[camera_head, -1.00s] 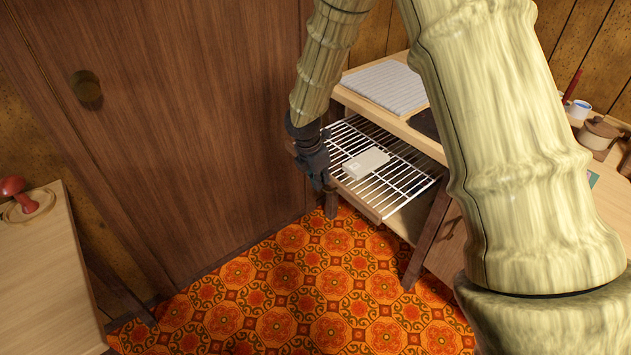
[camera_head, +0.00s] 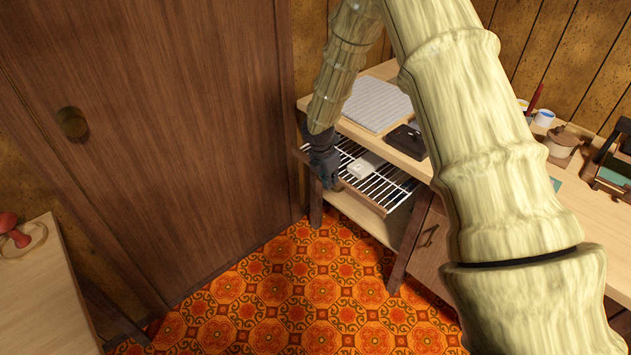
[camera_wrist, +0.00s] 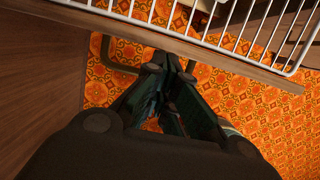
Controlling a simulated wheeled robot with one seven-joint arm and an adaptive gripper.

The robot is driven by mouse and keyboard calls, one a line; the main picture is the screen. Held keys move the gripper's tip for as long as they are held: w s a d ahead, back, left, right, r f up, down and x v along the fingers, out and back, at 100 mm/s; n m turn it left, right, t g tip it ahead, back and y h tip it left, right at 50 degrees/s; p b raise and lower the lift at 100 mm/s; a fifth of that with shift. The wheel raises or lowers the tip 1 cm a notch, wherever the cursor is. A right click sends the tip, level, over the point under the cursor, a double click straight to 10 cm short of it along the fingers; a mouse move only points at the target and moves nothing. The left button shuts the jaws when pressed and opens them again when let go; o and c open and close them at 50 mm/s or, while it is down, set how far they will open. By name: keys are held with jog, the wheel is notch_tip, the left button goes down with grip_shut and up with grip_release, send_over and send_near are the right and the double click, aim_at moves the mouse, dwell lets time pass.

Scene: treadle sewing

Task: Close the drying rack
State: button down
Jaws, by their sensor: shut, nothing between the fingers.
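The drying rack (camera_head: 384,188), a pull-out frame of white wire bars with a wooden front edge, sits under the worktop and still sticks out in front of it. A small white block (camera_head: 364,166) lies on its bars. My gripper (camera_head: 331,184) is at the rack's front left, against or very close to its front edge. In the wrist view the rack's bars and wooden front rail (camera_wrist: 190,45) cross the top, and my gripper (camera_wrist: 168,122) is shut and empty below the rail. Whether the fingers touch the rail cannot be told.
The worktop (camera_head: 411,143) above the rack holds a grey ribbed mat (camera_head: 375,104) and a dark flat item. A large wooden door panel (camera_head: 180,120) stands close at the left. Patterned carpet (camera_head: 290,290) in front is clear. A table (camera_head: 45,290) stands at lower left.

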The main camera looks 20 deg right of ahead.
aim_at(346, 177)
jog(key=d, duration=0.2)
jog(key=w+d+p, duration=0.1)
jog(key=d, duration=0.1)
jog(key=w+d+p, duration=0.1)
jog(key=d, duration=0.1)
jog(key=shift+w+d, duration=0.15)
jog(key=shift+d, duration=0.05)
